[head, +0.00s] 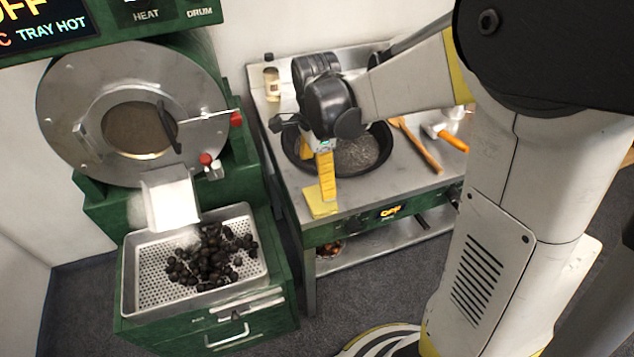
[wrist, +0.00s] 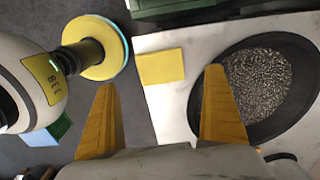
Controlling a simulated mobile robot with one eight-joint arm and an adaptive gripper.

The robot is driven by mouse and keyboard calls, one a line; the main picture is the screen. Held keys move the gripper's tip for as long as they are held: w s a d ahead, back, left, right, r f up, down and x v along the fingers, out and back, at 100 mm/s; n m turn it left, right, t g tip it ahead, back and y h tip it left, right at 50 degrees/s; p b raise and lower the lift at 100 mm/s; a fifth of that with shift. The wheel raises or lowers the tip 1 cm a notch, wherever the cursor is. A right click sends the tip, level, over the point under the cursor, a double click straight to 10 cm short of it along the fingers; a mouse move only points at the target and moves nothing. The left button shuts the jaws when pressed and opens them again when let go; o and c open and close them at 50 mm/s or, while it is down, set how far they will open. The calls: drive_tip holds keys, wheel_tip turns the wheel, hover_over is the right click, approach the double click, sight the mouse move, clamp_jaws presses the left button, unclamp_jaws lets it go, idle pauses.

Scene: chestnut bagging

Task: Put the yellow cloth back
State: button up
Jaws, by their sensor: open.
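The yellow cloth (head: 321,204) lies flat on the near left corner of the steel worktop, in front of the black pan. In the wrist view the yellow cloth (wrist: 161,67) is a small square at the worktop's edge, beyond my fingertips and between their lines. My gripper (head: 326,176) is above the worktop, close to the cloth in the picture. In the wrist view my gripper (wrist: 159,84) has its two yellow fingers wide apart, with nothing between them. The height of the fingers over the cloth is hard to tell.
The black pan (head: 381,171) with grey grains is just right of my gripper. A wooden spatula (head: 420,146) and an orange-handled tool (head: 452,141) lie to its right. A green roaster with a perforated tray (head: 142,285) of dark chestnuts stands left. A lower shelf (head: 375,247) runs beneath the worktop.

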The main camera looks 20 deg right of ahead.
drive_tip(key=s+r+n+t, duration=0.7)
drive_tip(key=s+r+n, duration=0.4)
drive_tip(key=n, duration=0.6)
drive_tip(key=shift+s+d+r+n+p, duration=0.25)
drive_tip(key=shift+s+d+n+p, duration=0.15)
drive_tip(key=shift+s, duration=0.55)
